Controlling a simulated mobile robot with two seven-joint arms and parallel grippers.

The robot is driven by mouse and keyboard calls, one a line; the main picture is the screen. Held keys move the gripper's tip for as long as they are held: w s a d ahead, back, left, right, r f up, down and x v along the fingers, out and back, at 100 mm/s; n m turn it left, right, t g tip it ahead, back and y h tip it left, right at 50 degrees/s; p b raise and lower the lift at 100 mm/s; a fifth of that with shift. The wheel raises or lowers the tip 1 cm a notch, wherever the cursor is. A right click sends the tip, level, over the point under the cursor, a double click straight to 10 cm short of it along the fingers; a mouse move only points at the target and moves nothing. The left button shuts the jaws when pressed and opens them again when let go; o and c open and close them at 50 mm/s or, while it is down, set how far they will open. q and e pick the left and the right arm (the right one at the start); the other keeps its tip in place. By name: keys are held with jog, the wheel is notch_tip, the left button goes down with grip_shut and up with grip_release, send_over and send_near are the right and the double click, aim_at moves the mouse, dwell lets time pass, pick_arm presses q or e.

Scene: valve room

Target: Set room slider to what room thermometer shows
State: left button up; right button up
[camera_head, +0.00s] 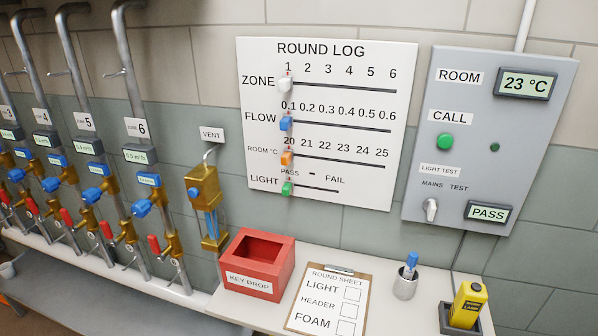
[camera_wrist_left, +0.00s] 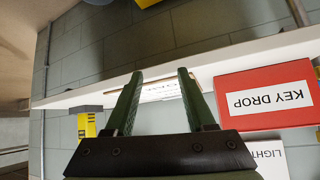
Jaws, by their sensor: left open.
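The room thermometer display (camera_head: 525,84), on the grey panel at the right of the head view, reads 23 °C. The white Round Log board (camera_head: 395,120) hangs on the wall left of it. Its orange room slider (camera_head: 287,158) stands at the left end of its track, under 20 on a scale from 20 to 25. My left gripper (camera_wrist_left: 158,74) shows only in the left wrist view, with its two dark green fingers apart and nothing between them. The sliders are not in that wrist view. My right gripper is not in view.
White zone (camera_head: 286,84), blue flow (camera_head: 286,123) and green light (camera_head: 288,189) sliders flank the orange one. Below stand a red key drop box (camera_head: 280,250), a clipboard (camera_head: 335,320), a pen cup (camera_head: 404,287) and a yellow device (camera_head: 467,303). Pipes with valves fill the left.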

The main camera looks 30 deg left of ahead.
pick_arm(q)
jog(key=w+a+r+n+t+y+b, duration=0.1)
jog(key=w+a+r, duration=0.2)
jog(key=w+r, duration=0.15)
jog(key=w+a+r+t+b, duration=0.1)
jog(key=w+a+r+t, duration=0.15)
jog(key=r, duration=0.35)
jog(key=n+t+y, duration=0.3)
jog(key=t+y, duration=0.1)
jog(key=t, duration=0.1)
send_near(284, 164)
jog(key=shift+g, duration=0.25)
jog(key=x, duration=0.7)
jog(key=p+x, duration=0.1)
jog(key=x, duration=0.2)
jog(key=shift+w+r, duration=0.25)
jog(key=shift+w, duration=0.1)
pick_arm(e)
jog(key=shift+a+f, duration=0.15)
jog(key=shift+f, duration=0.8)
pick_arm(q)
jog(key=shift+c, duration=0.3)
grip_shut()
